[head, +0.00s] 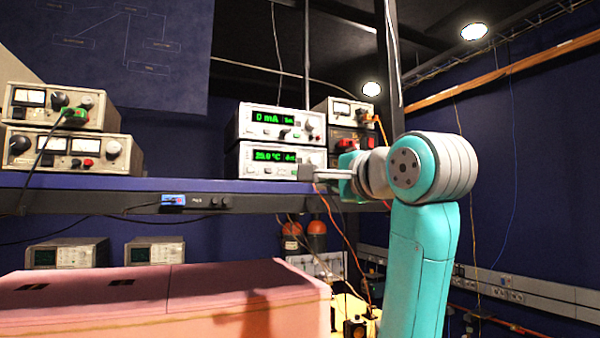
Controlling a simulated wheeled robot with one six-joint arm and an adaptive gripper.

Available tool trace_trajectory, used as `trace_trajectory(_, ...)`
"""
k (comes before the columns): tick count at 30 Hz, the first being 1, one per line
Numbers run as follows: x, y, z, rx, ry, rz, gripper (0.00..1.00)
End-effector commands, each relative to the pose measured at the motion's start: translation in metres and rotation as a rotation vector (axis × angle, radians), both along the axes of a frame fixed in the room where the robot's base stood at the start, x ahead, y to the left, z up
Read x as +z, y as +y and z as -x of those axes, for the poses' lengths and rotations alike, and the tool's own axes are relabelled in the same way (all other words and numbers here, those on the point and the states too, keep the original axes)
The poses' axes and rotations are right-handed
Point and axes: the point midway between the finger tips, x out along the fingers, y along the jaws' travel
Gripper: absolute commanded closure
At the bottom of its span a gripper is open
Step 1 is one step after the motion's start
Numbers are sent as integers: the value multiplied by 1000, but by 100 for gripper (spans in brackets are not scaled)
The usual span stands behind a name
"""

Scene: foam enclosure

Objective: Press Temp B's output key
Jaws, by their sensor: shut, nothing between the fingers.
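A white bench instrument with a green temperature reading in °C (283,171) stands on the shelf, under a similar instrument with a green mA reading (281,137). My gripper (306,173) is shut and empty. It reaches in from the right and its tip overlaps the lower right corner of the lower instrument in the picture. I cannot tell whether it touches the front. The gripper hides part of that corner.
More instruments (352,111) stand right of the stack, partly behind my arm. Two stacked power supplies (70,152) with cables stand at the shelf's left. The shelf's front edge (110,201) carries a blue socket unit. A pink foam block (160,290) fills the lower foreground.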

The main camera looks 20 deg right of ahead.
Motion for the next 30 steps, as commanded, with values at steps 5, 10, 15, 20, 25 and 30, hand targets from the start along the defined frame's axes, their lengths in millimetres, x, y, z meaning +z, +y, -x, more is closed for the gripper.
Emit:
trace_trajectory(5,26,1,16,-3,-5,-22,100)
trace_trajectory(10,32,1,21,-4,-4,-29,100)
trace_trajectory(15,32,1,21,-4,-4,-29,100)
trace_trajectory(20,31,2,20,-4,-4,-29,100)
trace_trajectory(25,31,2,7,-3,-3,-30,100)
trace_trajectory(30,31,2,-21,-2,-2,-30,100)
